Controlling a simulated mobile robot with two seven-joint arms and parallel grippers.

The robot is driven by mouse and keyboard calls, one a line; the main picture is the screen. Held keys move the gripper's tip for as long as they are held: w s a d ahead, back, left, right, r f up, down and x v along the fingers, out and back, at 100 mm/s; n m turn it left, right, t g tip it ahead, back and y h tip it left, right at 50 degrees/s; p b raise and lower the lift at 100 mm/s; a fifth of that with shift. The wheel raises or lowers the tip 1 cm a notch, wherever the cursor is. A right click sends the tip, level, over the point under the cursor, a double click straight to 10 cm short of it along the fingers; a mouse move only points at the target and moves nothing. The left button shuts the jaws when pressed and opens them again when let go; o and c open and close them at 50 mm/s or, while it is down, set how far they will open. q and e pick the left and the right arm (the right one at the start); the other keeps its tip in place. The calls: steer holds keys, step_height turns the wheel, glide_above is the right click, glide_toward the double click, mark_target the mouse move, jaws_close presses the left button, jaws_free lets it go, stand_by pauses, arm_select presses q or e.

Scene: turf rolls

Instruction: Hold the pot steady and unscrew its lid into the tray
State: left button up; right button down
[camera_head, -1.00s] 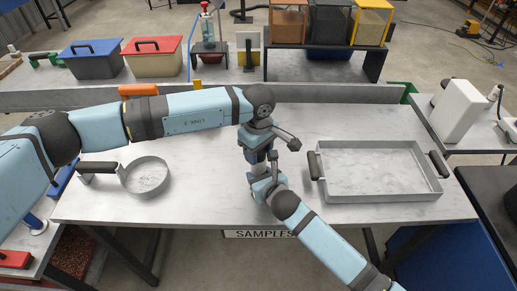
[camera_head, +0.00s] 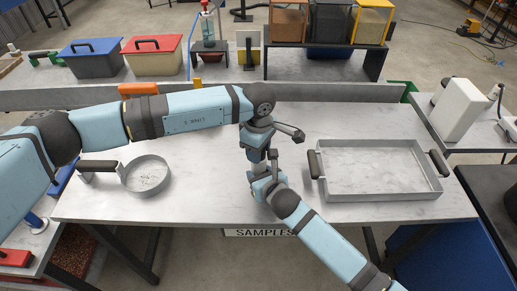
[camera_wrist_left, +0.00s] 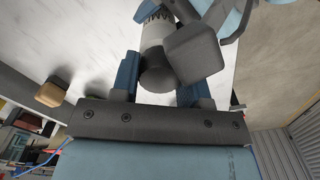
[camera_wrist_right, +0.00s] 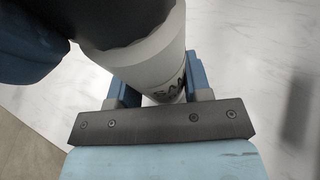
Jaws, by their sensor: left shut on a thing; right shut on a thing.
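The pot is a pale cylinder with dark lettering and stands mostly hidden between my grippers in the head view. The right wrist view shows the pot (camera_wrist_right: 155,62) between the fingers of my right gripper (camera_wrist_right: 158,82), which is shut on its body. The lid (camera_wrist_left: 157,76) is a dark grey cap, held between the fingers of my left gripper (camera_wrist_left: 160,84) above the pot. In the head view my left gripper (camera_head: 257,152) is just above my right gripper (camera_head: 262,178). The tray (camera_head: 375,194) is the empty rectangular metal one to their right.
A round metal pan (camera_head: 147,175) with a dark handle lies at the table's left. An orange block (camera_head: 138,89) is at the back edge. The tray has dark handles at both ends. The table (camera_head: 215,200) is bare between the pan and my grippers.

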arm_select(q)
steer(key=shift+r, duration=0.25)
steer(key=shift+r, duration=0.85)
steer(key=shift+r, duration=2.05)
arm_select(e)
steer(key=shift+c, duration=2.4)
jaws_free()
steer(key=shift+s, duration=0.1)
